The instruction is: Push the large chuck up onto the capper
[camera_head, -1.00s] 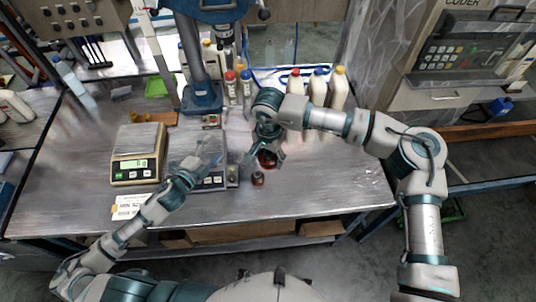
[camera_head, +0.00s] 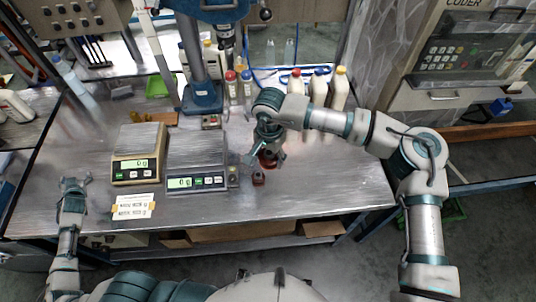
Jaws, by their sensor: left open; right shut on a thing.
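The capper (camera_head: 204,95) is the blue press-like stand at the back of the table, with its spindle (camera_head: 227,38) hanging to the right of its column. A dark red-brown chuck, seemingly the large one (camera_head: 268,160), is at my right gripper (camera_head: 267,150), which points down and is shut on it, low over the table and well below and in front of the spindle. The fingers hide part of it. A smaller dark chuck (camera_head: 258,178) stands on the table just in front. My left gripper (camera_head: 75,183) is open and empty at the table's left front.
Two scales (camera_head: 138,165) and (camera_head: 195,183) stand left of the chucks. Bottles with red and blue caps (camera_head: 231,88) stand right of the capper's base. Several white bottles (camera_head: 338,90) stand at the back right. The table (camera_head: 335,190) is clear at the front right.

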